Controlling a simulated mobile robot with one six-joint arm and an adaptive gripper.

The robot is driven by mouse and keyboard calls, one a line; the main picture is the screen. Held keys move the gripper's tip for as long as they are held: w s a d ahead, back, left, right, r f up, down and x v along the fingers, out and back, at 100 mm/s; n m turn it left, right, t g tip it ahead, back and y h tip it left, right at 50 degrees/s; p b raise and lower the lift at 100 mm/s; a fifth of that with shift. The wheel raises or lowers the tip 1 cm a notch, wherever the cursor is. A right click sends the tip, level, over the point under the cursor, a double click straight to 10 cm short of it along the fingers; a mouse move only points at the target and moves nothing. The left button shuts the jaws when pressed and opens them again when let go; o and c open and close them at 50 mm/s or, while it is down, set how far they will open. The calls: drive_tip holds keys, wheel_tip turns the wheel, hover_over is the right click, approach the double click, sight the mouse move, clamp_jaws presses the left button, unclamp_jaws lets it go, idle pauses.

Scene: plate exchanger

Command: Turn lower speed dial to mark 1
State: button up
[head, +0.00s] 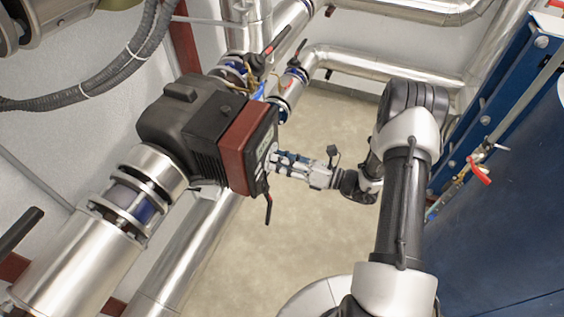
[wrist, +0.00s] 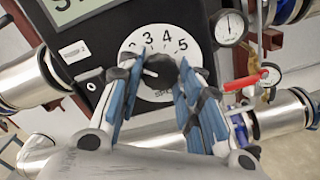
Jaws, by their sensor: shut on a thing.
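The speed dial (wrist: 166,34) is a white disc with black numbers on the dark pump panel in the wrist view. Numbers 3, 4 and 5 read clearly, and 2 shows partly at upper left. Mark 1 cannot be seen; the left finger covers that side. The black knob (wrist: 162,68) sits at its centre, with a short white line on its left part pointing roughly left. My gripper (wrist: 156,76) is shut on the knob, with blue-padded fingers on either side. In the head view, my gripper (head: 274,158) reaches the pump's panel side; the dial face is hidden there.
The black pump (head: 178,125) with its red-brown section (head: 244,143) sits in a silver pipe line. A round gauge (wrist: 230,27) and a red-handled valve (wrist: 245,80) are right of the dial. A blue frame (head: 505,85) stands right of my arm. Floor below is clear.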

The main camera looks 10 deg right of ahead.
drive_tip(key=shift+n, duration=1.1)
drive_tip(key=shift+b, duration=0.3)
drive_tip(key=o, duration=1.1)
drive_tip(key=v, duration=1.2)
